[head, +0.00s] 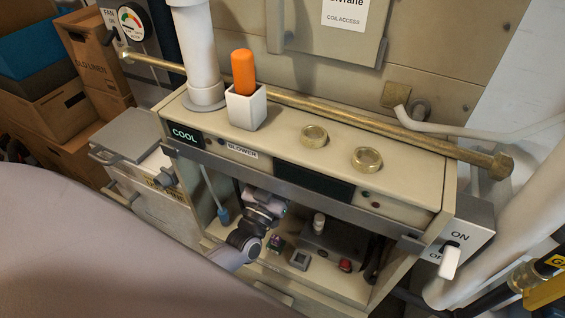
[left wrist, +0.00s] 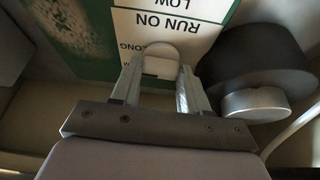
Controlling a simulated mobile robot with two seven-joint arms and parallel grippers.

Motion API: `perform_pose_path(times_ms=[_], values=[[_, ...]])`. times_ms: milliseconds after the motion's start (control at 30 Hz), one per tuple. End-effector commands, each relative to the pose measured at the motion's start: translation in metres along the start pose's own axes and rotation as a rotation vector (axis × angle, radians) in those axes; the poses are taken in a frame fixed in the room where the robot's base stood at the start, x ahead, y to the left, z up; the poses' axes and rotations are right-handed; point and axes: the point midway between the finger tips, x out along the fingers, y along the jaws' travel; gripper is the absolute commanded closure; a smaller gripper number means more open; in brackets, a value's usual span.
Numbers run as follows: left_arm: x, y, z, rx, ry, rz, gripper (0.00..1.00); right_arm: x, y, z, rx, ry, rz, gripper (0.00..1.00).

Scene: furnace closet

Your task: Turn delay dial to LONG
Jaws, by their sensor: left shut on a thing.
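In the left wrist view a small pale knob, which looks like the delay dial (left wrist: 161,62), sits between the two fingers of my left gripper (left wrist: 158,86). The fingers are shut on its sides. It is on a green and white label panel (left wrist: 178,22) with upside-down print reading RUN ON, LOW and LONG. The fingers hide part of the knob, and I cannot tell where its pointer stands. In the head view my left gripper (head: 268,205) reaches into the open lower compartment of the blower cabinet (head: 390,193); the dial is hidden there. My right gripper is not in view.
A dark round part with a grey cap (left wrist: 255,104) stands close right of the fingers. The cabinet's front lip (head: 300,182) runs above my arm. Several small parts, including a red button (head: 345,265), lie on the compartment floor. An ON/OFF switch (head: 450,260) is at the right.

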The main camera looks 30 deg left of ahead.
Motion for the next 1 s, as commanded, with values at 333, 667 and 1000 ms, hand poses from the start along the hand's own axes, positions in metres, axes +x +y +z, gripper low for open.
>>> perform_pose_path(times_ms=[333, 667, 1000], values=[[-0.0015, -0.0008, 0.0012, 0.120, -0.004, 0.051, 0.86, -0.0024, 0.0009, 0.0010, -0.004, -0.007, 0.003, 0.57], [-0.0018, -0.0010, 0.0017, 0.139, -0.005, 0.059, 0.86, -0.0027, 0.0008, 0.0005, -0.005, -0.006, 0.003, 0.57], [-0.0014, -0.0011, 0.0013, 0.138, -0.003, 0.058, 0.30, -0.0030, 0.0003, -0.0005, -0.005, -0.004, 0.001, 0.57]])
